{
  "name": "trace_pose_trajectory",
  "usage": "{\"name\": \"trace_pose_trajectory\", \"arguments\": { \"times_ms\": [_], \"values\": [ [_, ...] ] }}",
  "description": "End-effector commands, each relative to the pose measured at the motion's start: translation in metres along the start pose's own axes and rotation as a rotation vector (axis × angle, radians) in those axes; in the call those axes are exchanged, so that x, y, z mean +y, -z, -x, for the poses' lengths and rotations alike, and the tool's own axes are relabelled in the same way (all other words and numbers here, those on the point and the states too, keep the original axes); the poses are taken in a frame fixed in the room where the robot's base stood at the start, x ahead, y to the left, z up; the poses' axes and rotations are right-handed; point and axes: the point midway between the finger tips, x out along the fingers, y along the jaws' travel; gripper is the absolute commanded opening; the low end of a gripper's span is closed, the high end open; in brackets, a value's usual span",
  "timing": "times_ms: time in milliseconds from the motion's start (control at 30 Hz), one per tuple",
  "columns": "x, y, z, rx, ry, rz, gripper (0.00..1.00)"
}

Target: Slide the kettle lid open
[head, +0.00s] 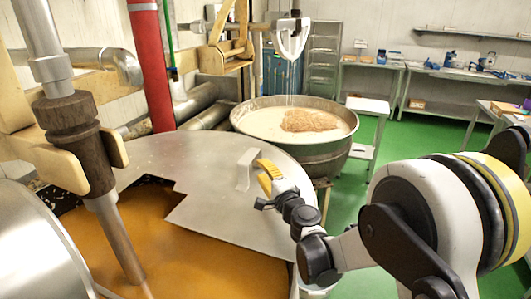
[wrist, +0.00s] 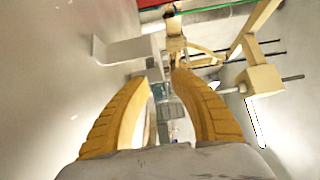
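The kettle lid (head: 225,200) is a flat grey metal plate over the right part of the kettle, with orange-brown liquid (head: 120,240) showing at its left. A small upright metal handle (head: 246,170) stands on the lid. My gripper (head: 264,168), with yellow fingers, is just right of the handle in the head view. In the wrist view, my gripper (wrist: 162,78) has its fingers apart with nothing seen held between them. The handle (wrist: 125,50) shows beyond the left fingertip, with the lid surface (wrist: 45,90) at left. Whether a finger touches the handle is unclear.
A second round kettle (head: 335,150) with pale contents stands behind the lid. A metal stirrer shaft (head: 118,235) goes down into the liquid at left. A red vertical pipe (head: 152,70) rises behind. Green floor (head: 385,195) lies at right.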

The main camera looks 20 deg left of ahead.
Motion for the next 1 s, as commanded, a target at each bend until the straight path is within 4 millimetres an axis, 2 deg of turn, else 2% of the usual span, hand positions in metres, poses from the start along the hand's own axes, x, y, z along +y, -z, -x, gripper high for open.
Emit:
{"name": "trace_pose_trajectory", "arguments": {
  "times_ms": [300, 500, 633, 900, 933, 1000],
  "values": [
    [0.001, 0.001, -0.061, -0.001, -0.001, 0.005, 0.27],
    [0.001, 0.0, -0.09, -0.001, -0.001, 0.007, 0.27],
    [0.0, 0.0, -0.098, -0.001, -0.001, 0.007, 0.27],
    [-0.001, 0.001, -0.1, -0.001, -0.001, 0.008, 0.27],
    [-0.001, 0.001, -0.1, -0.001, -0.001, 0.008, 0.23],
    [-0.001, 0.001, -0.1, -0.001, -0.001, 0.008, 0.02]
  ]
}}
